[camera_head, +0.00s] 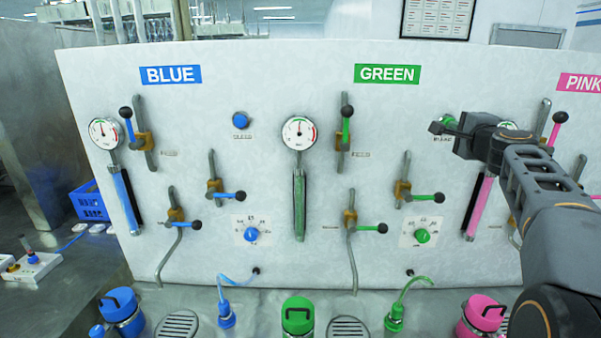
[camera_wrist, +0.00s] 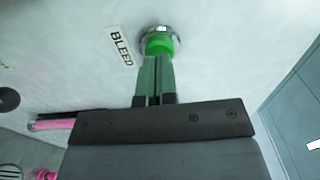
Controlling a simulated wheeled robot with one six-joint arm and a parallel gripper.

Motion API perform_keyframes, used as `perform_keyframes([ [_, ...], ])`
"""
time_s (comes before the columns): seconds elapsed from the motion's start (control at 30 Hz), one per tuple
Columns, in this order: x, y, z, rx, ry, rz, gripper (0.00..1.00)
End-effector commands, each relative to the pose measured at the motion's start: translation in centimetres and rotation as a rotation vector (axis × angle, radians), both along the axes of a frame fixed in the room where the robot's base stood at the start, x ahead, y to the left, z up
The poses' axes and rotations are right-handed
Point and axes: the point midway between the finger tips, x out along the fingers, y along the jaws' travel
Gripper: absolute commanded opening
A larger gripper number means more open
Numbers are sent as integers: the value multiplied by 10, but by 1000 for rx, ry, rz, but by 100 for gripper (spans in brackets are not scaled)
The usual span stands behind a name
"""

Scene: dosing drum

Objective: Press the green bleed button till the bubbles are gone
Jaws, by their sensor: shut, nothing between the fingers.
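The green bleed button (camera_wrist: 159,43) sits in a metal ring on the white panel, with a "BLEED" label beside it in the wrist view. In the head view the button (camera_head: 448,119) is partly hidden by my gripper (camera_head: 443,127). In the wrist view my gripper (camera_wrist: 157,62) is shut and empty, its fingertips at the button's lower edge. I cannot tell whether they touch or press it. The green sight tube (camera_head: 299,205) hangs below a gauge (camera_head: 298,133) in the GREEN section. Bubbles in it are too small to tell.
Green-handled levers (camera_head: 346,125) and a green dial (camera_head: 422,236) are left of my arm. A pink-handled lever (camera_head: 560,118) and pink tube (camera_head: 480,205) stand close to my arm. The blue section (camera_head: 170,75) is far left. Bottles (camera_head: 297,317) line the panel's foot.

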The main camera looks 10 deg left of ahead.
Motion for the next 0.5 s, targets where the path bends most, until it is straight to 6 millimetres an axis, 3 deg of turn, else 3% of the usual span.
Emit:
perform_keyframes([
  [0.27,-1,0,-1,0,0,0,0],
  [0.5,-27,-3,-3,-1,-2,-2,0],
])
